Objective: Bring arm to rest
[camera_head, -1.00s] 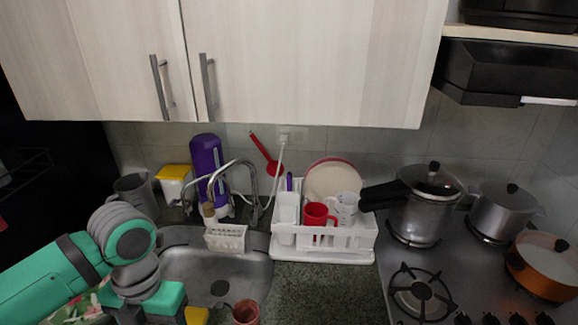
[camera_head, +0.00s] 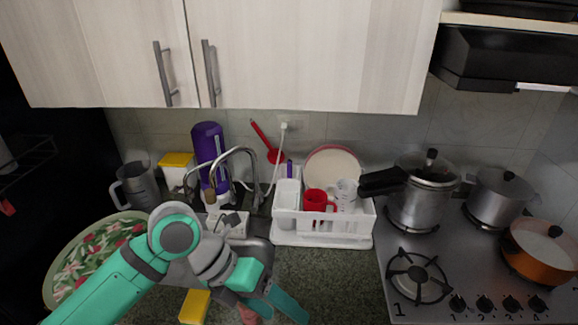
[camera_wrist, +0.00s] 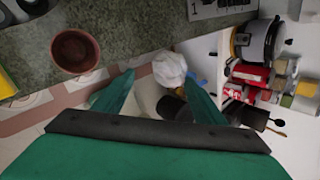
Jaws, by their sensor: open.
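My arm comes in from the lower left in the head view, bent over the front of the sink. My gripper (camera_head: 272,300) is low in the picture, at the counter's front edge, and part of it is cut off by the frame. In the wrist view my gripper (camera_wrist: 160,98) has its two green fingers spread apart, with nothing between them. A reddish-brown cup (camera_wrist: 75,50) stands on the counter beside the left finger, apart from it. In the head view this cup (camera_head: 248,316) is mostly hidden behind my gripper.
A dish rack (camera_head: 325,238) with a red mug (camera_head: 315,200) stands behind my gripper. A stove (camera_head: 440,300) with pots is at right. A patterned bowl (camera_head: 62,270) is at left. A yellow block (camera_head: 194,307) lies near the arm. The wrist view shows open floor and shelves beyond the counter.

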